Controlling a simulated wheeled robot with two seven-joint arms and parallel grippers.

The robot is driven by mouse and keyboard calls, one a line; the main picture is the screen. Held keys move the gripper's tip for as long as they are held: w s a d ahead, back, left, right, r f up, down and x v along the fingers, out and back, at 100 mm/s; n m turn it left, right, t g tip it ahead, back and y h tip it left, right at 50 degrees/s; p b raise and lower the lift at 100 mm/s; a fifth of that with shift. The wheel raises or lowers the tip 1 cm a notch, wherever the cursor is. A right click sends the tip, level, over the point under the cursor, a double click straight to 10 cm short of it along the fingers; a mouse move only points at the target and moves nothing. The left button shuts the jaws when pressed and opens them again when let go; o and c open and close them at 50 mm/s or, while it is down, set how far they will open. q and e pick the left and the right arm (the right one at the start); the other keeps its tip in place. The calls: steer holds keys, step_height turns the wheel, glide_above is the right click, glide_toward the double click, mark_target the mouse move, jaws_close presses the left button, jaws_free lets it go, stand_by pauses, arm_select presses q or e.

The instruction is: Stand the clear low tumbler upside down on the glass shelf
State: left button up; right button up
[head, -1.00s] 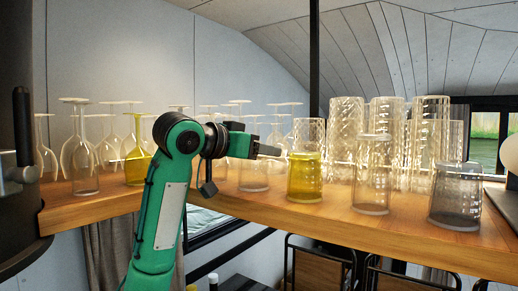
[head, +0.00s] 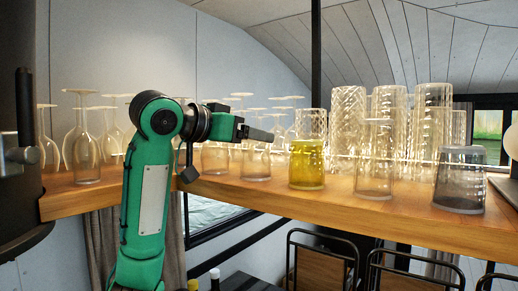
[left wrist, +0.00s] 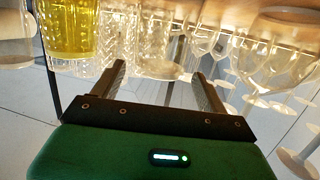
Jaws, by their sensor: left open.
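The glass shelf (head: 330,208) is a curved wooden counter crowded with glassware. Clear glasses stand on it, including a short one (head: 255,168) just below my left gripper and a taller ribbed one (head: 375,165); I cannot tell which is the clear low tumbler. My left gripper (head: 272,135) is above the shelf, left of the yellow tumbler (head: 307,165), pointing right. In the left wrist view its two fingers are spread apart (left wrist: 162,78), with clear glassware (left wrist: 158,50) showing beyond the gap. I see nothing held. My right gripper is out of view.
Stemmed glasses (head: 82,150) crowd the left and back of the shelf. Tall clear glasses (head: 347,125) stand behind the yellow tumbler. A dark tumbler (head: 459,180) stands at the right. Bare wood runs along the front edge. Chairs (head: 322,255) stand below.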

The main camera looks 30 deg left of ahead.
arm_select(q)
steer(key=b+v, duration=0.3)
steer(key=v, duration=0.4)
steer(key=shift+s+a, duration=0.2)
steer(key=shift+s, duration=0.15)
stand_by(0.5)
